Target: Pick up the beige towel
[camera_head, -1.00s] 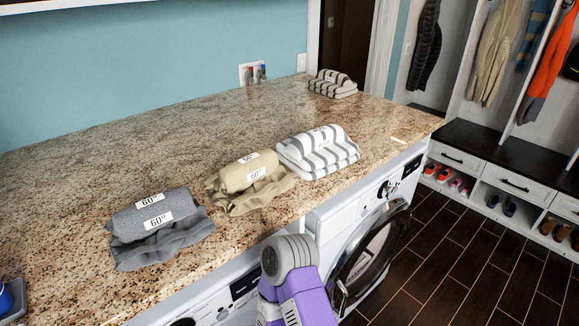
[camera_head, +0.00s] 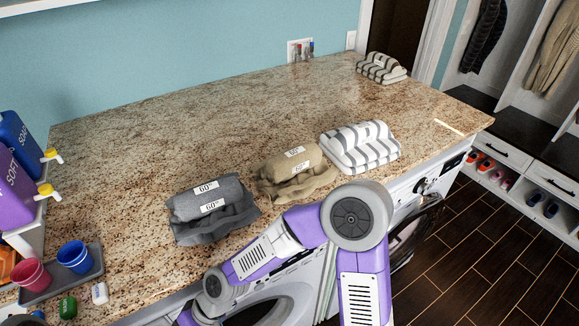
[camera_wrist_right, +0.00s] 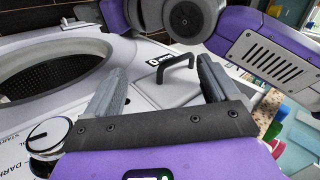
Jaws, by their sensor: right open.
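The beige towel (camera_head: 293,172) lies folded on the granite counter in the head view, with white "60" labels on it. It sits between a grey towel (camera_head: 211,207) on its left and a white-and-grey striped towel (camera_head: 360,147) on its right. My right arm bends in front of the counter, below the beige towel, and its gripper is not clearly seen in the head view. In the right wrist view my right gripper (camera_wrist_right: 158,88) is open and empty, over a washing machine front. The beige towel does not show clearly there. My left gripper is not in view.
A tray (camera_head: 75,280) with a red and a blue cup stands at the counter's left, near soap bottles (camera_head: 20,140). Another striped towel (camera_head: 381,68) lies at the far right. Washing machines stand under the counter's front edge. The counter behind the towels is clear.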

